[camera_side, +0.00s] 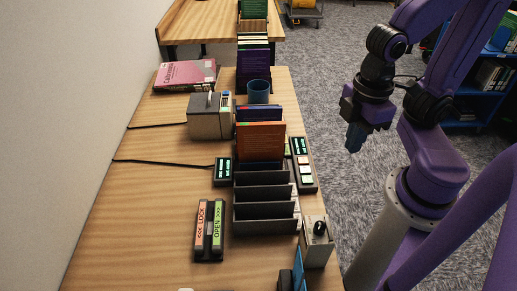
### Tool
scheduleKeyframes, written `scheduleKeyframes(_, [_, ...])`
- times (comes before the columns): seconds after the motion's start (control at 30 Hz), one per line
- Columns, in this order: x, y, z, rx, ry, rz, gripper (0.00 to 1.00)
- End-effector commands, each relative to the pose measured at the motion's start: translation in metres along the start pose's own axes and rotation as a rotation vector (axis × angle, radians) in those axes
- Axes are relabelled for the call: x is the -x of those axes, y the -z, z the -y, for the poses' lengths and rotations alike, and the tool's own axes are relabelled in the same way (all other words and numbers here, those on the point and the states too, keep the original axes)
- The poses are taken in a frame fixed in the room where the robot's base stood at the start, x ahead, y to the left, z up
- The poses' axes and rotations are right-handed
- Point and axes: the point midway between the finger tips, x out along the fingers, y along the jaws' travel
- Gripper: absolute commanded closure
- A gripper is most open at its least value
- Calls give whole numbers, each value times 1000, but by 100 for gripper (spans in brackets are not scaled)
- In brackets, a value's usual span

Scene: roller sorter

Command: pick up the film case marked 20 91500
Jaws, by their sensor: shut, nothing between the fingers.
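I cannot read the marking 20 91500 on anything in view. An orange case (261,139) with small print stands upright in the dark slotted rack (265,211), at the back of its empty front slots. Dark blue and purple cases (259,114) stand close behind it, mostly hidden. More dark cases (252,66) stand in a row farther back. My gripper (353,147) is shut and empty, pointing down to the right of the table and the cases, apart from them.
A lock/open switch (209,231) and small green-lit displays (223,170) flank the rack. A grey box (209,117), a blue cup (258,92) and a pink book (185,74) stand behind. A knobbed box (316,242) is at front right. The table's left front is clear.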

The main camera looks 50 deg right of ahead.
Motion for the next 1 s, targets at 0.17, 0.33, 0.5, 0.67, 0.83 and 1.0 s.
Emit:
scheduleKeyframes(0.17, [0, 0, 0, 0, 0, 0, 100])
scheduleKeyframes(0.33, [0, 0, 0, 0, 0, 0, 100])
scheduleKeyframes(0.5, [0, 0, 0, 0, 0, 0, 54])
scheduleKeyframes(0.67, [0, 0, 0, 0, 0, 0, 54])
scheduleKeyframes(0.83, [1, 3, -2, -5, 0, 0, 54])
scheduleKeyframes(1.0, [7, 25, -22, -41, -3, 4, 54])
